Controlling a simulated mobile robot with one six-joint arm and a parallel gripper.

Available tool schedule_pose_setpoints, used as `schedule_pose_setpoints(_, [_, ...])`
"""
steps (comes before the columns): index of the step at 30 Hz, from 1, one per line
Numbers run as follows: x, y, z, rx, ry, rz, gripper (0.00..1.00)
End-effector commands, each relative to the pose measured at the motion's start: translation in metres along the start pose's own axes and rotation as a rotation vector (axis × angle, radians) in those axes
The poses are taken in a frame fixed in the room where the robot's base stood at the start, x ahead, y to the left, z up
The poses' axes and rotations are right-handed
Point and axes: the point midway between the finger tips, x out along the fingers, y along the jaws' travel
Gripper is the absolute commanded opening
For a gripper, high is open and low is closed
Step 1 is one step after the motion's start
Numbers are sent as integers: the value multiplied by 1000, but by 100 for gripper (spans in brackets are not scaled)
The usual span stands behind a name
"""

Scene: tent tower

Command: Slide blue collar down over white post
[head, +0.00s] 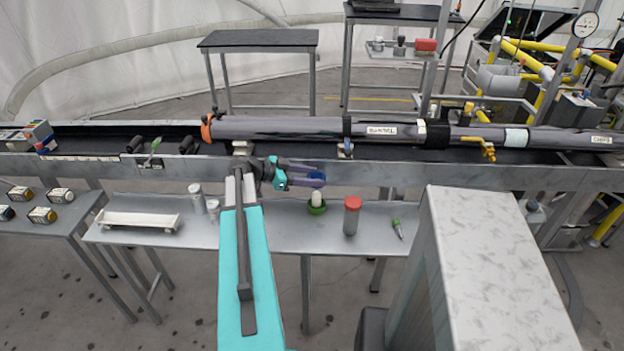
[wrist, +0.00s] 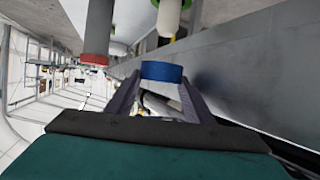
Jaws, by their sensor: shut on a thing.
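The blue collar (wrist: 161,72) is between the fingertips of my gripper (wrist: 161,82), which is shut on it. In the head view the blue collar (head: 316,174) shows at the end of my gripper (head: 318,179). The white post (head: 317,199) stands upright in a green base (head: 316,209) on the lower grey bench, just below the collar. In the wrist view the white post (wrist: 168,18) is beyond the collar, with a visible gap between them. The collar is not around the post. The collar's opening is hidden.
A grey cylinder with a red cap (head: 352,214) stands right of the post. A small green-tipped tube (head: 398,228) lies further right. Two white-capped vials (head: 196,197) and a white tray (head: 139,221) are left. A long dark pipe (head: 280,128) runs behind on the raised rail.

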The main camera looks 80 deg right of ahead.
Motion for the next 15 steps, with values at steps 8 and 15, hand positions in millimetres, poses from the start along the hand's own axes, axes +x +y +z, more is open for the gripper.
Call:
schedule_pose_setpoints(8, [5,0,12,0,1,1,22])
schedule_pose_setpoints(15, [9,0,21,0,1,1,22])
